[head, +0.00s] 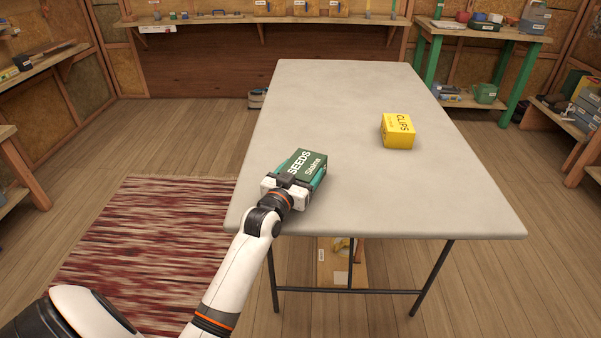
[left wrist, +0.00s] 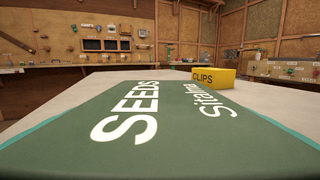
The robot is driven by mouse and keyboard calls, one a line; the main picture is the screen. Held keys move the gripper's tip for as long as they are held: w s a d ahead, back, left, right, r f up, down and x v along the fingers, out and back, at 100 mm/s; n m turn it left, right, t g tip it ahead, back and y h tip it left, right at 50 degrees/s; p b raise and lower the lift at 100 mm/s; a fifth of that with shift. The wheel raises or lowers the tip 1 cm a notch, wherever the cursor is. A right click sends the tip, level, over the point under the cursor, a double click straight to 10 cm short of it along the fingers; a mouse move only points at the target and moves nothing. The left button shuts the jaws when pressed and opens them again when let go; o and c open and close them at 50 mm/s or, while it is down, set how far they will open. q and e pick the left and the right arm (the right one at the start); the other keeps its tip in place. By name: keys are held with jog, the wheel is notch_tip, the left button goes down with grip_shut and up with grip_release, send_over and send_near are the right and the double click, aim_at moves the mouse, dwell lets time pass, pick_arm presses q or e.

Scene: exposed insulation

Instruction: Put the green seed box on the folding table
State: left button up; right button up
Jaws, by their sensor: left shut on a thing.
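The green seed box (head: 311,165), lettered SEEDS, is at the near left part of the grey folding table (head: 350,92). My left gripper (head: 291,183) is shut on the seed box from its near side. The box appears low at the tabletop; whether it touches the surface I cannot tell. In the left wrist view the green seed box (left wrist: 150,125) fills the lower part, its lettered face up, with the table top (left wrist: 75,92) beyond it. My right gripper is not in view.
A yellow CLIPS box (head: 398,131) stands on the table, right of the seed box. The rest of the tabletop is clear. A red striped rug (head: 150,235) lies on the floor at left. A green-legged bench (head: 480,30) stands at back right.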

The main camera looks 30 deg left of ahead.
pick_arm(q)
jog(key=o, duration=0.7)
jog(key=shift+f, duration=0.15)
jog(key=o, duration=0.4)
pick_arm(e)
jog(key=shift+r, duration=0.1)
pick_arm(q)
jog(key=shift+s, duration=0.2)
jog(key=s, duration=0.3)
jog(key=s+d, duration=0.1)
jog(key=s, duration=0.3)
jog(key=s+p, duration=0.1)
jog(key=s, duration=0.3)
jog(key=shift+s+d+r, duration=0.2)
jog(key=shift+s+d, duration=0.05)
jog(key=shift+d, duration=0.15)
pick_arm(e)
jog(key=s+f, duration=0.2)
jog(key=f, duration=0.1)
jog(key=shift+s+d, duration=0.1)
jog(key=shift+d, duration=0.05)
